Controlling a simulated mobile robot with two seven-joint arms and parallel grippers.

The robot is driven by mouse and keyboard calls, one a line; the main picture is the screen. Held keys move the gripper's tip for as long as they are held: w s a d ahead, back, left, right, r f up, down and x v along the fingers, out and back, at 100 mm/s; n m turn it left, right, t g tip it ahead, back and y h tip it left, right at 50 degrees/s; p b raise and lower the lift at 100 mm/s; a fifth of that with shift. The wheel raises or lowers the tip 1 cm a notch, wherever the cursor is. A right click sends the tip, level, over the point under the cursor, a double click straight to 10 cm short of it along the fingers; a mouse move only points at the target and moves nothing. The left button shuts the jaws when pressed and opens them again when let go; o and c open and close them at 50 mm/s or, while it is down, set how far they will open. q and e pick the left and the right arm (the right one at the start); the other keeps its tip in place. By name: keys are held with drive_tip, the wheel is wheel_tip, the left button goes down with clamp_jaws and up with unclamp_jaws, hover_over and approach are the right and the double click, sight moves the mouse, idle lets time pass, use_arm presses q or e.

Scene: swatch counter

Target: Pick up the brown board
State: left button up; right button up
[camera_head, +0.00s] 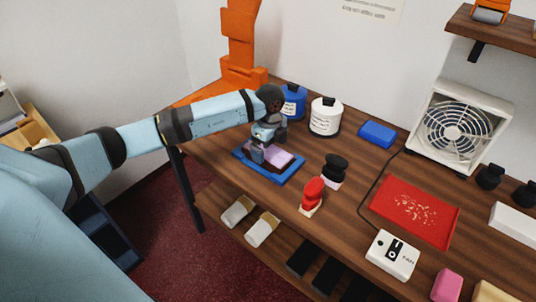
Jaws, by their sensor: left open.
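I cannot make out a clearly brown board. A flat lilac board (284,161) lies in a blue tray (289,178) on the counter, partly hidden by my left gripper. My left gripper (260,156) points down over the left part of the tray and is open. I cannot tell whether its fingers touch the board. A tan piece (490,292) shows at the bottom right edge, cut off by the frame. My right gripper is not in view.
Blue (291,104) and white (325,117) jars stand behind the tray. Red and black stamps (312,195) stand right of it. Farther right are a blue block (377,133), a red tray (418,211), a fan (455,128) and a white switch box (391,255).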

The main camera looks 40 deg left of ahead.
sight(269, 152)
use_arm(q)
wheel_tip(269, 152, down, 3)
drive_tip(key=shift+r, duration=0.3)
drive_tip(key=c, duration=0.9)
drive_tip(key=shift+r, duration=0.1)
wheel_tip(269, 152, up, 20)
drive_tip(key=shift+f, duration=0.1)
